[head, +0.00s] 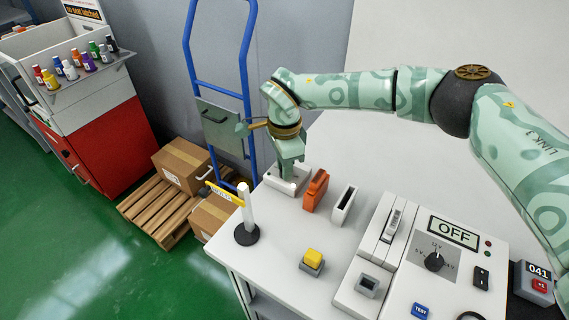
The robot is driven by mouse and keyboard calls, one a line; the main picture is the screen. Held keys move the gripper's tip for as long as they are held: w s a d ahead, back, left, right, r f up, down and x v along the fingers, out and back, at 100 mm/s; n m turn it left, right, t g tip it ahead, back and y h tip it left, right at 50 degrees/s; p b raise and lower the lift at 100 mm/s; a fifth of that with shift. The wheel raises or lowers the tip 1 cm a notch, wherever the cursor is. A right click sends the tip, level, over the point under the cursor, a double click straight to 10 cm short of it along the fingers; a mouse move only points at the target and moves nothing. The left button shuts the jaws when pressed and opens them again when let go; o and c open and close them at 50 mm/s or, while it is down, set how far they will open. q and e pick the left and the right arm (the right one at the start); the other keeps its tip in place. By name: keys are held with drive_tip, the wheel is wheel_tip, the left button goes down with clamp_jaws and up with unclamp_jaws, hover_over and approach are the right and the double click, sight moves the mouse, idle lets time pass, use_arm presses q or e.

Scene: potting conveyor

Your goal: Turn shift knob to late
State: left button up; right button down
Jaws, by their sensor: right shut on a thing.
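My right gripper (288,172) points down over a small white base (275,184) at the back edge of the white bench. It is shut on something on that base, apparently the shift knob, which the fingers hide. I cannot read any marks on the base or tell which way the knob points. A different black knob (435,262) sits on the panel at the right, with voltage marks around it, under a display (454,232) reading OFF. My left gripper is not in view.
An orange holder (316,190) and a white slotted block (344,204) stand close right of the gripper. A white post (247,212) on a black foot and a yellow button (313,257) are nearer on the bench (283,235). A blue hand truck (249,60) stands behind.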

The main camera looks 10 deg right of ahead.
drive_tip(key=shift+r, duration=0.1)
drive_tip(key=c, duration=1.2)
unclamp_jaws()
wheel_tip(320, 180, up, 16)
drive_tip(key=p, duration=0.3)
drive_tip(key=shift+r, duration=0.1)
